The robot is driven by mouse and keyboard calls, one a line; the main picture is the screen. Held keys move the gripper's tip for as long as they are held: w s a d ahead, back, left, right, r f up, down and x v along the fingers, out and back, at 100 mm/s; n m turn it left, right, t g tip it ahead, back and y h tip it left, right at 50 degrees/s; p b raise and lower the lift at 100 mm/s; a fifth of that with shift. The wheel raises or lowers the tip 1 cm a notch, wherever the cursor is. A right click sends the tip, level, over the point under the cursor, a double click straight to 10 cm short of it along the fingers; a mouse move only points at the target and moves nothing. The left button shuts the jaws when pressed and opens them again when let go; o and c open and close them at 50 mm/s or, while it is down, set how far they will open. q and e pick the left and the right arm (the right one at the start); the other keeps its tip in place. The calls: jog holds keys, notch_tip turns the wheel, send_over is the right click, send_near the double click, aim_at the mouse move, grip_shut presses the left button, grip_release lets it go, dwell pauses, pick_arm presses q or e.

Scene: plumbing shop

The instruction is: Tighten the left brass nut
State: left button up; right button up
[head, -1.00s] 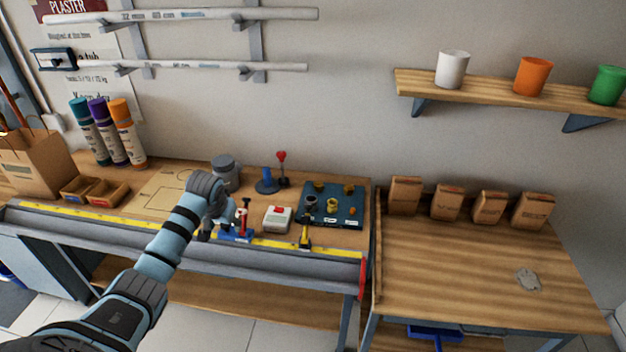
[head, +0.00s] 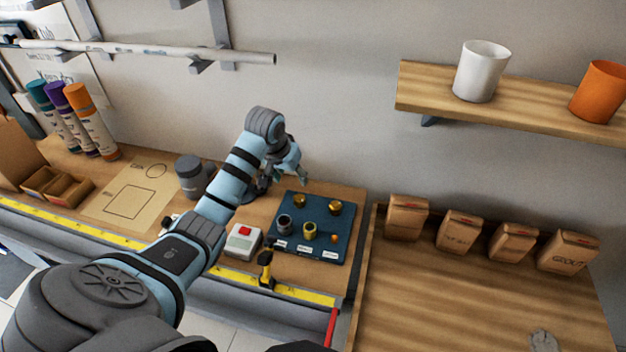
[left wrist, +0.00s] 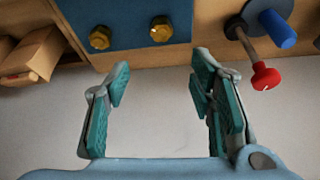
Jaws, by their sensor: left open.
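A dark blue board (head: 318,216) lies on the wooden bench and carries two brass nuts along its back edge. The left brass nut (head: 299,200) and the right brass nut (head: 335,207) stand apart from each other. In the left wrist view, which looks turned around, the left brass nut (left wrist: 160,28) is on the right and the other nut (left wrist: 100,38) on the left. My left gripper (head: 292,172) is open and empty, behind and above the board's back left corner, touching neither nut. Its spread fingers (left wrist: 160,85) show in the wrist view. My right gripper is not seen.
A red-headed tool (left wrist: 265,76) and blue cylinder (left wrist: 278,30) are close to the gripper. Paper bags (head: 408,217) stand to the right.

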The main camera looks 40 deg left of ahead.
pick_arm(q)
jog(key=w+f, duration=0.1)
jog(key=b, duration=0.2)
send_near(300, 196)
jog(key=f, duration=0.4)
jog(key=shift+w+a+f, duration=0.15)
jog(key=shift+w+a, duration=0.05)
jog(key=shift+w, duration=0.05)
jog(key=b+x, duration=0.1)
jog(key=x, duration=0.1)
jog(key=w+b+x, duration=0.1)
jog(key=x, duration=0.2)
jog(key=shift+d, duration=0.1)
jog(key=shift+s+r, duration=0.25)
jog(key=shift+r, duration=0.2)
jog(key=shift+c, duration=1)
jog(key=c, duration=1)
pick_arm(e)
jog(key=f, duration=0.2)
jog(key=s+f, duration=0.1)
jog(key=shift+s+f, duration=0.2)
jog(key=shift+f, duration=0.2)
